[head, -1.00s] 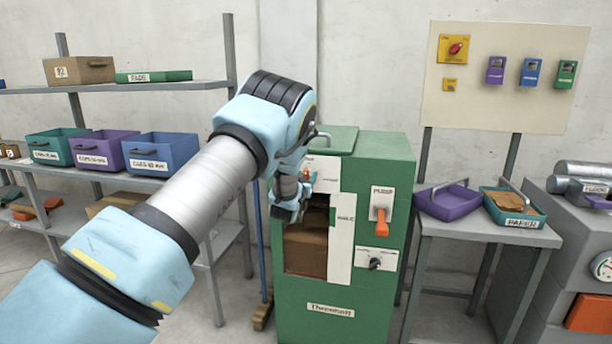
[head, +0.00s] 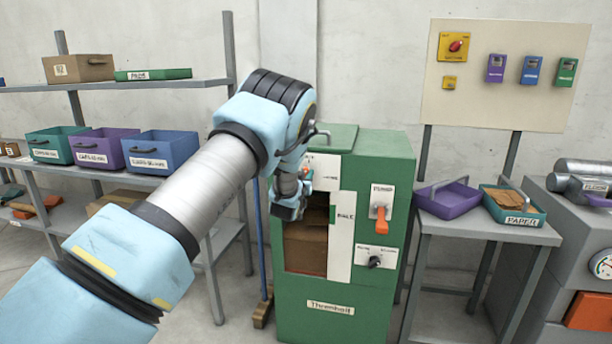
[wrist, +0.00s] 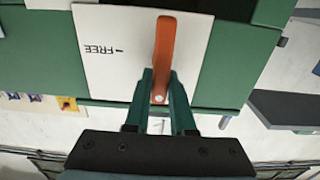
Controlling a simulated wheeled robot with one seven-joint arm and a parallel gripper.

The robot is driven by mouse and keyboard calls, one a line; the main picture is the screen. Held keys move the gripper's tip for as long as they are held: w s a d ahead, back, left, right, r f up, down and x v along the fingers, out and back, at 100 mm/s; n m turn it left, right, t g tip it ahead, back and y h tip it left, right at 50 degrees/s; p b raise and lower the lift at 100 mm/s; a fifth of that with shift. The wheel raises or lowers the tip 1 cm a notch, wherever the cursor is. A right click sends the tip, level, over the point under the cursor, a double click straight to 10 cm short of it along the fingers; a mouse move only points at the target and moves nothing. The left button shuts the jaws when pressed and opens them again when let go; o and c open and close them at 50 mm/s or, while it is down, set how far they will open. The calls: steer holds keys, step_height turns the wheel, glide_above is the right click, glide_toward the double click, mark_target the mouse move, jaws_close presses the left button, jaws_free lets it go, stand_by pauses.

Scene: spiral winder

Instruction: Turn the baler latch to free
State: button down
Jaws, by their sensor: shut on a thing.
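The green baler (head: 330,310) stands in the middle of the head view, with my arm reaching across to its upper left front. In the wrist view an orange latch lever (wrist: 165,42) sits on a white plate (wrist: 95,25) with a FREE mark (wrist: 102,50) to the left of the lever. The lever lies across the direction of that mark's dash, not in line with it. My gripper (wrist: 162,98) is shut on the lever's lower end, one green finger on each side. In the head view my gripper (head: 290,208) hides the lever.
An orange switch handle (head: 382,228) and a black knob (head: 375,262) are on the baler's right front. A side table with a purple tray (head: 450,202) and a teal paper tray (head: 512,213) stands to the right. Shelves with bins (head: 160,165) are at left.

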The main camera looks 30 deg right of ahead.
mark_target(315, 177)
steer(key=shift+f+b, duration=0.1)
steer(key=shift+b, duration=0.25)
steer(key=m+b, duration=0.2)
steer(key=b, duration=0.1)
steer(key=m+b, duration=0.1)
steer(key=shift+s+d+f+m+b, duration=0.3)
steer(key=shift+d+b, duration=0.05)
steer(key=m+b, duration=0.3)
steer(key=f+m+b, duration=0.1)
steer(key=m+b, duration=0.3)
steer(key=s+d+m+b, duration=0.1)
steer(key=m+b, duration=0.2)
steer(key=b, duration=0.1)
steer(key=shift+f+m, duration=0.2)
steer(key=shift+m, duration=0.2)
steer(key=shift+f+m+b, duration=0.15)
steer(key=shift+m+b, duration=1.15)
steer(key=shift+m, duration=0.5)
steer(key=c, duration=0.8)
jaws_free()
steer(key=shift+o, duration=0.2)
